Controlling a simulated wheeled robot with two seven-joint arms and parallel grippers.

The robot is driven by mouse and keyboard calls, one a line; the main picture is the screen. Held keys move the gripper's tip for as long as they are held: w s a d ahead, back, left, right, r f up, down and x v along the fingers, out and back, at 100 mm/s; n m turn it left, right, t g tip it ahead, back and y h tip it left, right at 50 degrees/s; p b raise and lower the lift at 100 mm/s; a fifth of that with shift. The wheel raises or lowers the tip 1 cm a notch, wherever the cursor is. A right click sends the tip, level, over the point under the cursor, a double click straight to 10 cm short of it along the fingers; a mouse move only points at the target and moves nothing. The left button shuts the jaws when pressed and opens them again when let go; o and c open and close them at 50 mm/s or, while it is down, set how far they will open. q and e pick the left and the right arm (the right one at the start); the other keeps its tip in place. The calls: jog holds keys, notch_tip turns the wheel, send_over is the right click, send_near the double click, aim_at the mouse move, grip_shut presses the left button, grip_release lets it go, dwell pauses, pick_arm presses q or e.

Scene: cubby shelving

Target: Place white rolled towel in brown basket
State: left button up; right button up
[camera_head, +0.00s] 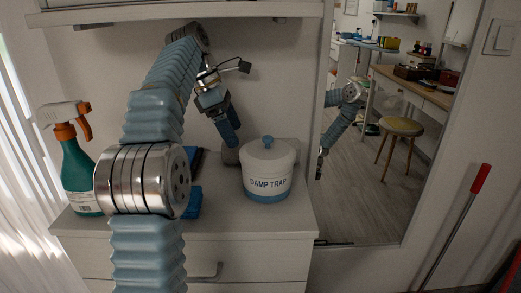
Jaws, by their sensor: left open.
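My left gripper (230,136) hangs over the back of the white cabinet top, fingers pointing down, just left of the white tub. It is open, and I see nothing held in it. A grey rounded object (231,157) lies just below its fingertips, partly hidden by the tub; I cannot tell what it is. I cannot make out a white rolled towel or a brown basket. My left arm covers part of the cabinet top. My right gripper is not in view.
A white tub labelled DAMP TRAP (268,170) stands right of the gripper. A green spray bottle (79,165) stands at left. Blue folded items (194,203) lie behind my arm. A shelf (120,14) hangs above. A tall mirror-like panel (375,205) is at right.

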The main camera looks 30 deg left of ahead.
pick_arm(q)
jog(key=d, duration=0.1)
jog(key=w+d, duration=0.2)
jog(key=d, duration=0.1)
jog(key=shift+w, duration=0.25)
jog(key=shift+w+d+x, duration=0.1)
jog(key=shift+d+x, duration=0.05)
jog(key=shift+x, duration=1.2)
jog(key=shift+w+d+x, duration=0.1)
jog(key=shift+d+x, duration=0.1)
jog(key=shift+x, duration=1.15)
jog(key=shift+r, duration=0.2)
jog(key=c, duration=1.3)
jog(key=shift+r, duration=0.1)
